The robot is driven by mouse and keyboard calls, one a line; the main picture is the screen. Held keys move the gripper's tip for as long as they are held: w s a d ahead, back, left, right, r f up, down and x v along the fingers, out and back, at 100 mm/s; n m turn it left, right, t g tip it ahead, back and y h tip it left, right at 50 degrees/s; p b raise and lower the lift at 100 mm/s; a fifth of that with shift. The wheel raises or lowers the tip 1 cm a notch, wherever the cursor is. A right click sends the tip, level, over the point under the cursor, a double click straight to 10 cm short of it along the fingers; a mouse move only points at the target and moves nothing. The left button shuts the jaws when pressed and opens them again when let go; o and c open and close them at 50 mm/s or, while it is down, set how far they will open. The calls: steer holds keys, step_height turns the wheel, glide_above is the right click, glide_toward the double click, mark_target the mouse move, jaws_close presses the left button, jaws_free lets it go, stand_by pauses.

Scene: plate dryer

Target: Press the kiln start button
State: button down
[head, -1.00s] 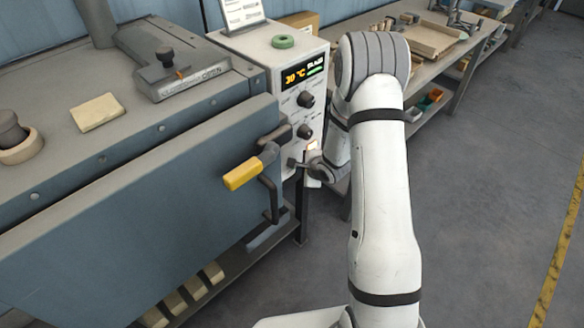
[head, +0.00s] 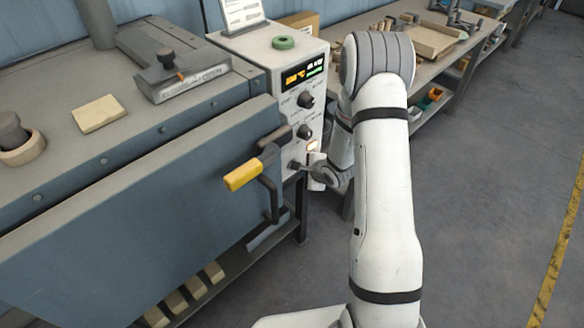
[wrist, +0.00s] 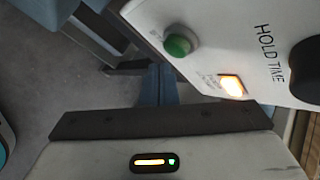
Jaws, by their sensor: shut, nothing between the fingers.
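The kiln's control box (head: 258,52) has a white front panel with a lit display (head: 303,74), black knobs and a glowing orange switch (head: 313,145). In the wrist view a round green button (wrist: 178,45) stands on the panel, left of the orange switch (wrist: 232,86); its own label is too small to read. My gripper (wrist: 160,72) is shut and empty, its blue-grey fingertips just below and left of the green button, seemingly apart from it. In the head view my gripper (head: 303,168) is at the lower panel, partly hidden by my wrist.
A black knob (wrist: 306,70) marked HOLD TIME is right of the switch. The yellow kiln handle (head: 243,174) sticks out left of my gripper. A workbench (head: 400,70) with trays stands behind my arm. The floor at right is clear.

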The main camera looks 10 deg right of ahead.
steer(key=shift+s+d+p, duration=0.2)
steer(key=shift+s+d, duration=0.55)
steer(key=shift+s, duration=0.3)
steer(key=shift+s+d+p, duration=0.2)
steer(key=shift+s+d, duration=0.5)
steer(key=shift+s, duration=0.3)
steer(key=s+d+r+n+g+h, duration=0.1)
steer(key=s+d+r+n+h, duration=0.2)
steer(key=r, duration=0.6)
steer(key=s+r+n+g+h, duration=0.1)
steer(key=s+r+n+h, duration=0.1)
steer(key=r+n, duration=0.5)
steer(key=s+a+r+n+g, duration=0.1)
steer(key=s+a+r+n, duration=0.1)
steer(key=s+r+n, duration=0.2)
steer(key=s+a+r+n+g+y, duration=0.1)
steer(key=s+a+r+n+g, duration=0.1)
steer(key=s+r, duration=0.8)
steer(key=s+a+n, duration=0.1)
steer(key=s+n, duration=0.1)
steer(key=s, duration=0.5)
steer(key=shift+s+n, duration=0.25)
steer(key=shift+n, duration=0.15)
